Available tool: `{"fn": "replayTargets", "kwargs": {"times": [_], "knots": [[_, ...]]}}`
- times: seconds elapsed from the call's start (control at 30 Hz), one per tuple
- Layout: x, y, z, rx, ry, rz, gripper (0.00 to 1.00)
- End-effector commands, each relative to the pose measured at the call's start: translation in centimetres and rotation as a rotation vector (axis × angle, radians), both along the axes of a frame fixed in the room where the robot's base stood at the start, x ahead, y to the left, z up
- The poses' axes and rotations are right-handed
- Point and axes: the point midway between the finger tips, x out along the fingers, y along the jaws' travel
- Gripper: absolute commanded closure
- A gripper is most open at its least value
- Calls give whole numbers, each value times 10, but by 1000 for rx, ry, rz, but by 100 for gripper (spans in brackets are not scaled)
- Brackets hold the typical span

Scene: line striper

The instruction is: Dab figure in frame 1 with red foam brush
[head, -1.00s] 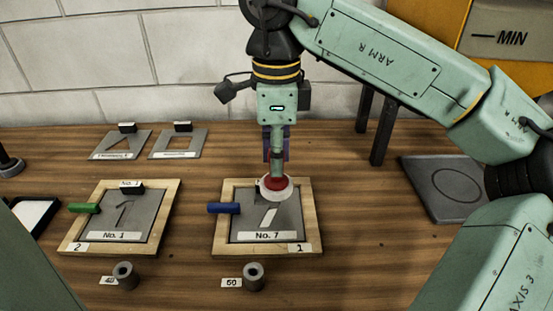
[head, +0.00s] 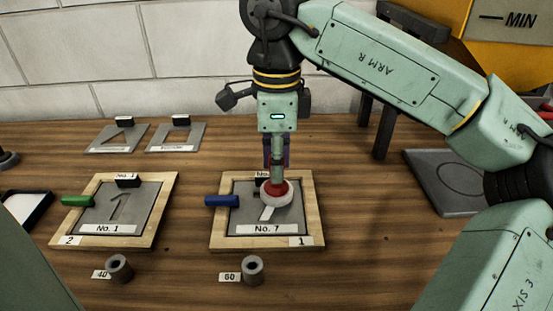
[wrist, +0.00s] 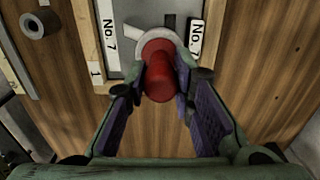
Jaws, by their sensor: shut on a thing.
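My gripper (head: 277,152) is shut on the red foam brush (head: 276,187), held upright over frame 1 (head: 308,205). In the wrist view the purple-padded fingers flank the red handle (wrist: 160,75). The brush's pale round foam head (head: 285,198) is over the upper part of the cut-out figure (head: 267,214) in the stencil plate marked No. 7 (head: 250,229). It hides much of the figure. I cannot tell whether the foam touches the surface. A blue handle (head: 221,201) lies on the frame's left edge.
Frame 2 (head: 158,215) with plate No. 1 and a green handle stands to the left. Two stencil plates (head: 112,138) (head: 178,138) lie behind. Small cylinders (head: 120,268) (head: 252,270) stand in front. A grey plate (head: 445,180) lies right; clear wood lies between.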

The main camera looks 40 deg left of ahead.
Motion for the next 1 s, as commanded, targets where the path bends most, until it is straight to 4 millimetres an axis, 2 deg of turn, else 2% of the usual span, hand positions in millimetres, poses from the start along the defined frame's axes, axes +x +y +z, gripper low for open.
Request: {"fn": "replayTargets", "kwargs": {"times": [1.0], "knots": [[0, 0, -11, 0, 0, 0, 100]]}}
